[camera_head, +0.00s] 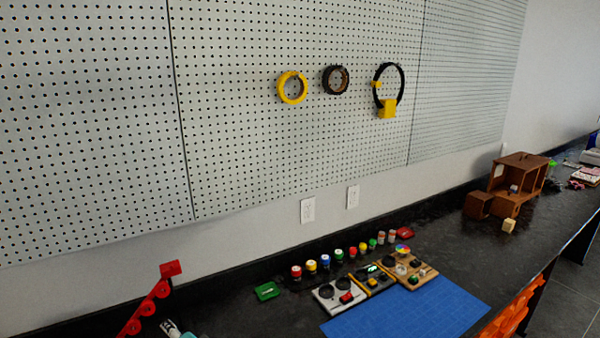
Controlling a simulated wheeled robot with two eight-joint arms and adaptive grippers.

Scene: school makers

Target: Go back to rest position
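Neither my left gripper nor my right gripper can be made out in the head view. The dark countertop (440,240) runs from the lower left to the far right. A blue mat (410,312) lies on it at the bottom, with no gripper over the visible part. A small white and teal item (171,329) is cut off by the bottom edge, and I cannot tell what it is.
A red slanted rack (148,306) stands at lower left. Several small jars (325,262) line the wall behind control boards (338,294). A wooden cabinet (519,175) stands at right. A pegboard (240,150) holds ring-shaped items. Orange bins (510,312) sit below the counter's edge.

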